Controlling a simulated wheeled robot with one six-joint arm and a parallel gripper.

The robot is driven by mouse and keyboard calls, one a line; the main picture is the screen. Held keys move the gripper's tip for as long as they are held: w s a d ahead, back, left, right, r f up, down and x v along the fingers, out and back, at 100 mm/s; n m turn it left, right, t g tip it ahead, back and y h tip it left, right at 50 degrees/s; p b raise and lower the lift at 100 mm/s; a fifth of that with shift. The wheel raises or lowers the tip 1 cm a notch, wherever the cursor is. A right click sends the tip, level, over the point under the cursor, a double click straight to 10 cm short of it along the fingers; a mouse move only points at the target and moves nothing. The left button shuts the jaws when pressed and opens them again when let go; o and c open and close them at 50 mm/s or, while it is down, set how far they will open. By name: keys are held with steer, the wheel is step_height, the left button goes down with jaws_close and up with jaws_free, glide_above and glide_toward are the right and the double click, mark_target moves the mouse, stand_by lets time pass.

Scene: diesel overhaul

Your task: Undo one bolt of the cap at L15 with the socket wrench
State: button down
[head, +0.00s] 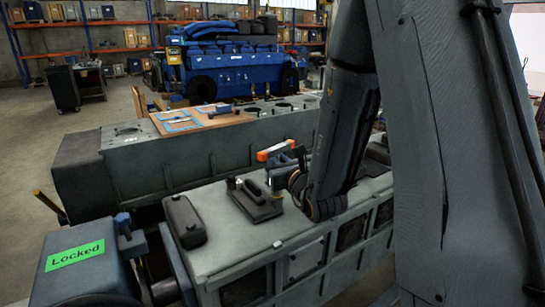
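My arm comes down from the top right over the near grey engine block (215,225). My gripper (284,172) is at its lower end, dark and small, above the block's top; its fingers cannot be made out. An orange and white bar (276,150) shows right by the gripper; I cannot tell whether it is held or part of the arm. A dark tray (262,211) with a black-handled tool lies on the block just left of the gripper. I cannot tell whether that tool is the socket wrench. No cap or bolt marked L15 can be made out.
A dark rounded case (185,221) lies on the block's left end. A blue housing (90,270) with a green "Locked" sign (75,255) stands at the near left. Behind are a second grey block (150,160), a wooden board (235,118) with parts and a blue engine (232,72).

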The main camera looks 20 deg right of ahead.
steer(key=n+g+y, duration=0.2)
steer(key=n+y, duration=0.1)
steer(key=s+a+n+g+y, duration=0.1)
steer(key=n+g+y, duration=0.1)
steer(key=n+y, duration=0.1)
steer(key=a+n+g+y, duration=0.1)
steer(key=n+g+y, duration=0.1)
steer(key=y, duration=0.3)
steer(key=shift+s+r+n+g, duration=0.1)
steer(key=shift+s+n+g, duration=0.05)
steer(key=shift+n+g, duration=0.3)
steer(key=shift+g, duration=0.25)
steer(key=n+g+y, duration=0.1)
steer(key=n+g, duration=0.1)
steer(key=g, duration=0.1)
steer(key=s+n+g+y, duration=0.1)
steer(key=n+g+y, duration=0.1)
steer(key=n+g, duration=0.1)
steer(key=shift+s+a+g, duration=0.15)
steer(key=shift+s+g, duration=0.05)
steer(key=shift+g, duration=0.4)
steer(key=shift+r, duration=0.1)
stand_by(1.0)
